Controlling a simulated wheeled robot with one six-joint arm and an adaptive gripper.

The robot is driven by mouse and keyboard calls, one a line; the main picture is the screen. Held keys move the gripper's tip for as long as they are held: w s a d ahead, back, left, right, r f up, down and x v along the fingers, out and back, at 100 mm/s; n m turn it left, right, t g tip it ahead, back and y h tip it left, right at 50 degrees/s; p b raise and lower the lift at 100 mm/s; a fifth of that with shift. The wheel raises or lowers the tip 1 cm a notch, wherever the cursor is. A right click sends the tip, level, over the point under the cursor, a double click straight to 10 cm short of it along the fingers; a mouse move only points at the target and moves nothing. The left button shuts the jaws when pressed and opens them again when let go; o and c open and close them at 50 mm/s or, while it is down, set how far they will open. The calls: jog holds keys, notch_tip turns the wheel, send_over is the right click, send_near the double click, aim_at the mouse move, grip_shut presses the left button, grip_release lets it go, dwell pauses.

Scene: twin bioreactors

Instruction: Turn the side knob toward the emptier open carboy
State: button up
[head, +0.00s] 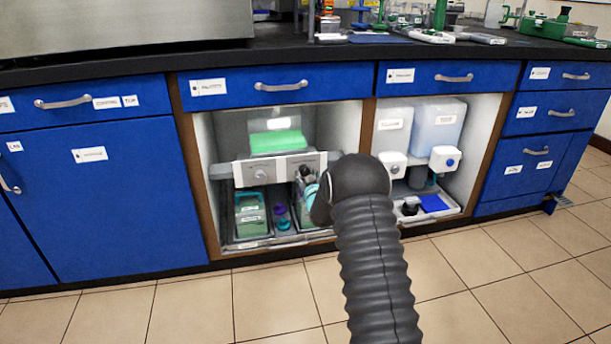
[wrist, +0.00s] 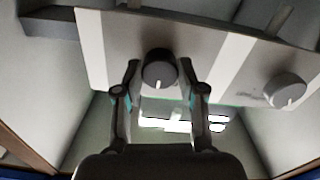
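In the wrist view, my gripper (wrist: 160,65) is open, with one finger on each side of a dark round knob (wrist: 158,72) on a pale panel (wrist: 200,45). A gap seems to show between the knob and each finger. The knob's white mark points down in that view. A lighter knob (wrist: 286,90) is on the panel to the right. In the head view, the panel (head: 228,170) crosses the left bay with a knob (head: 260,175) on it; my arm hides part of this area. A clear vessel with green contents (head: 278,141) is above the panel.
The right bay holds two pale containers (head: 393,125) (head: 437,122) with white valve fittings (head: 445,158) below. Green containers (head: 250,215) stand in the lower left bay. Wooden bay frames and blue cabinets (head: 110,200) flank the openings. The tiled floor in front is clear.

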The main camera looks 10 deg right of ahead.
jog(key=c, duration=0.4)
jog(key=m, duration=0.4)
jog(key=shift+m, duration=2.4)
jog(key=o, duration=1.1)
